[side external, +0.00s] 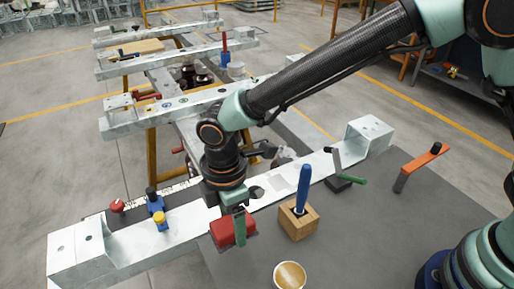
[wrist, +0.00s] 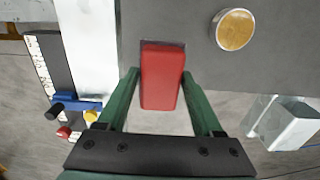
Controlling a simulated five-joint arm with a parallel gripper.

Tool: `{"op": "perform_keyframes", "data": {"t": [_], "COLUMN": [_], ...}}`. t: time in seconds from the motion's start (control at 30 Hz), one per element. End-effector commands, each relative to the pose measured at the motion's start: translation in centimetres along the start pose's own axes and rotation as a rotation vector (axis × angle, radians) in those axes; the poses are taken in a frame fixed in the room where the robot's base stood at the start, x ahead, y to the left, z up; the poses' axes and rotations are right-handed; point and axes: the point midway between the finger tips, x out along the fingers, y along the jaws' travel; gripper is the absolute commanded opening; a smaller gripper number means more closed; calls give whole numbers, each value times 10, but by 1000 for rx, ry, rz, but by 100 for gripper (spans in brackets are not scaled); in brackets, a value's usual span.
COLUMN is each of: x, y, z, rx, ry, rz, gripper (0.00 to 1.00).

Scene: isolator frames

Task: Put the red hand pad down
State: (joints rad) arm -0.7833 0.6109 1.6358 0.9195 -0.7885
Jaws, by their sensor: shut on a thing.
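The red hand pad (side external: 226,231) is a red block at the left part of the grey table top (side external: 345,235). My gripper (side external: 238,225) points down at it, and a green finger crosses its near side. In the wrist view the pad (wrist: 162,85) lies between the two green fingers of my gripper (wrist: 160,78), which are shut on its sides. A dark strip shows along the pad's far end and beside it. I cannot tell whether its underside touches the table.
A wooden block (side external: 298,226) holding a blue-handled tool (side external: 303,187) stands just right of the pad. A cup (side external: 290,276) is in front. The metal beam (side external: 150,240) runs behind, with a blue clamp (side external: 155,204) and red knob (side external: 117,206).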

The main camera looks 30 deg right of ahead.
Motion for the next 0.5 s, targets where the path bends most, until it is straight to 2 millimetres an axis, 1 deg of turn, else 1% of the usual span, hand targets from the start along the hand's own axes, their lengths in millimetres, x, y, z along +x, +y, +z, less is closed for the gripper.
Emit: {"op": "perform_keyframes", "data": {"t": [0.03, 0.1, 0.27, 0.5], "x": [10, 18, 28, 61], "y": [0, 0, 0, 1], "z": [0, 0, 0, -1], "rx": [0, 0, 0, 0], "ry": [-2, -1, -1, -1], "rz": [-2, -1, -1, -1], "gripper": [16, 16, 16, 16]}}
